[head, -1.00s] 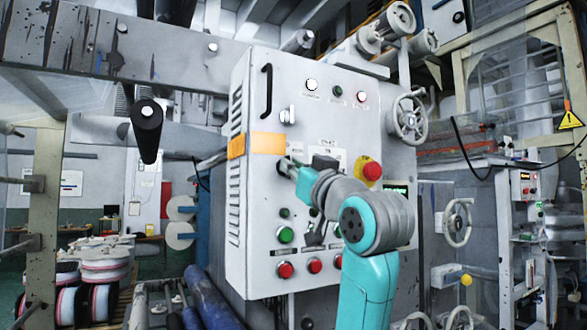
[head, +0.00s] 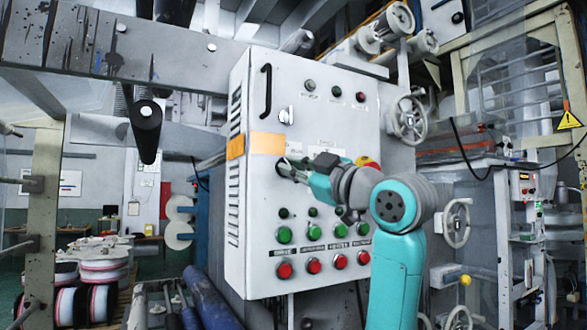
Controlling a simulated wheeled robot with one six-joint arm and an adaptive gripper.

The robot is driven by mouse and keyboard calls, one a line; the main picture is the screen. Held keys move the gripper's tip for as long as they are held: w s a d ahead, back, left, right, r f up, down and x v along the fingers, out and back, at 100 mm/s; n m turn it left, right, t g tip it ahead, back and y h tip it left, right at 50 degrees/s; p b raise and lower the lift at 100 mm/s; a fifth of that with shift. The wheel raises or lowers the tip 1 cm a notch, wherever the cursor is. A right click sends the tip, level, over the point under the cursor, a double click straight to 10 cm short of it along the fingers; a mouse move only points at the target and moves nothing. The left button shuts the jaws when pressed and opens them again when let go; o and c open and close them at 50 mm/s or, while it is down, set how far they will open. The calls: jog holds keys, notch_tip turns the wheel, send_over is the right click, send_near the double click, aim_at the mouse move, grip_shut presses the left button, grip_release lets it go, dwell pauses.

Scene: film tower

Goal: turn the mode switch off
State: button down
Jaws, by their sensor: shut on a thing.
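The mode switch (head: 280,167) is a small dark knob on the left of the grey control panel's face, below the orange strip. It is mostly hidden by my gripper (head: 286,169), which reaches in from the right. My gripper is shut on the switch, and the knob's exact angle is hard to make out. On the panel's top row, the left lamp (head: 310,85) looks grey and unlit, and the red lamp (head: 361,97) at the right looks dim.
The control panel (head: 260,220) carries green buttons (head: 284,235) and red buttons (head: 284,270) below my gripper. A red emergency stop (head: 368,163) with a yellow surround is partly hidden behind my arm. A handwheel (head: 408,120) sticks out at the panel's right side.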

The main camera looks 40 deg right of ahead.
jog(key=shift+n, duration=0.4)
jog(key=c, duration=1.2)
grip_release()
jog(key=shift+c, duration=0.2)
jog(key=v, duration=1.2)
jog(key=shift+d, duration=0.1)
